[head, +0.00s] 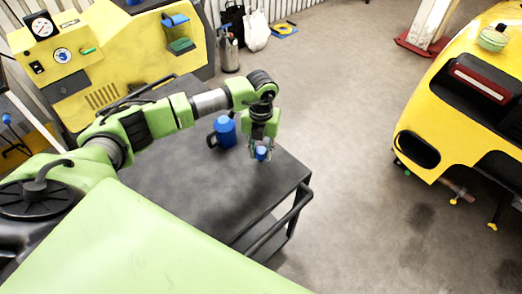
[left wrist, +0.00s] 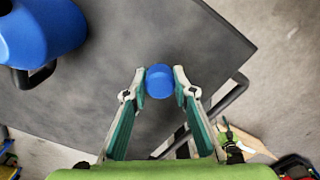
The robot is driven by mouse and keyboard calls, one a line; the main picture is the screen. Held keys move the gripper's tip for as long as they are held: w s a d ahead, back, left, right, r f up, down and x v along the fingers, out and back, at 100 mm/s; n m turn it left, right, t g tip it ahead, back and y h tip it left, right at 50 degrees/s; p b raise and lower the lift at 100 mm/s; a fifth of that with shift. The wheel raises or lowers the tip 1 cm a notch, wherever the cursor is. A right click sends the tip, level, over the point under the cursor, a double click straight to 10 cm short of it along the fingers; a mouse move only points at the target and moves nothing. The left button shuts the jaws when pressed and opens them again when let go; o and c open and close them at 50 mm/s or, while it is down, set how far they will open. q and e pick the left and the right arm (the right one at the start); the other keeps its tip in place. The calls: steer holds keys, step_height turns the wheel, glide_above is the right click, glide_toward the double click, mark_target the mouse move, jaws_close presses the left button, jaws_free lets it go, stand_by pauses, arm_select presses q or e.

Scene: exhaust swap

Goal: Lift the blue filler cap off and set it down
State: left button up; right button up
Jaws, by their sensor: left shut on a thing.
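The blue filler cap (left wrist: 159,82) is between the two fingertips of my left gripper (left wrist: 159,88) in the left wrist view. The fingers are shut on its sides. In the head view the cap (head: 262,153) shows at the tips of my left gripper (head: 261,146), which points down over the right part of the dark cart top (head: 190,190). I cannot tell the exact gap between the cap and the cart top. My right gripper is not in view.
A blue jug (head: 224,132) stands on the cart beside my left gripper. The cart's handle rail (head: 290,213) is at its right edge. A yellow machine (head: 110,70) stands behind, and a yellow car (head: 440,110) is at the right. Open grey floor lies between cart and car.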

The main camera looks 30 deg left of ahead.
arm_select(q)
steer(key=shift+f+b, duration=1)
steer(key=shift+f, duration=0.25)
steer(key=o, duration=1.1)
steer(key=shift+c, duration=0.2)
step_height(320, 180, up, 12)
steer(key=shift+r, duration=0.1)
